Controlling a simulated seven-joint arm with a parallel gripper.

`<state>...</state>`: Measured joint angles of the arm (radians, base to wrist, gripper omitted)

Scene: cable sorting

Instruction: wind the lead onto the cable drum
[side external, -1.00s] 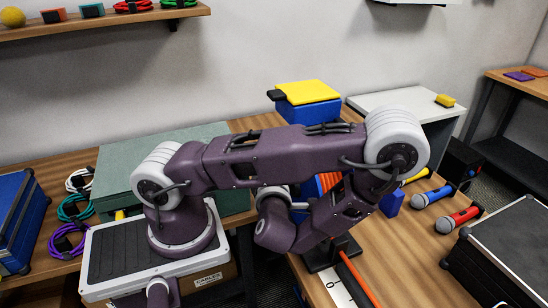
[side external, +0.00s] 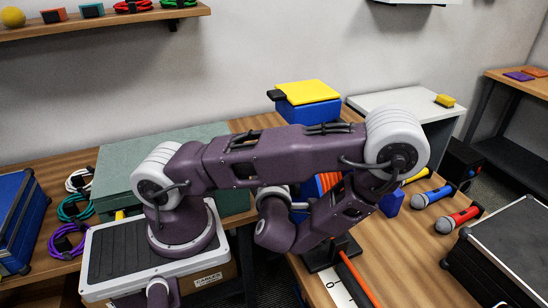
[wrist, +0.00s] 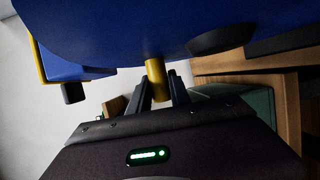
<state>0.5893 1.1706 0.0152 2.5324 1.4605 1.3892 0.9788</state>
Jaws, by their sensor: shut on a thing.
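The cable drum, with orange-red lead (side external: 328,182) wound on it, stands mostly hidden behind my arm in the side view. Its black stand (side external: 345,244) shows below. An orange stretch of lead (side external: 358,278) runs from the stand toward the near table edge. In the wrist view a large blue disc (wrist: 150,28), apparently the drum's side, fills the top. A yellow peg (wrist: 155,80) sticks out from it. My gripper (wrist: 161,88) has its dark fingers on either side of this peg and is shut on it. The gripper is hidden in the side view.
A blue box with a yellow lid (side external: 309,92) stands behind the drum. A blue block (side external: 391,203), a blue microphone (side external: 432,196) and a red microphone (side external: 458,219) lie to its right. A black case (side external: 505,250) is at the right. A white marked strip (side external: 337,287) lies beside the lead.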

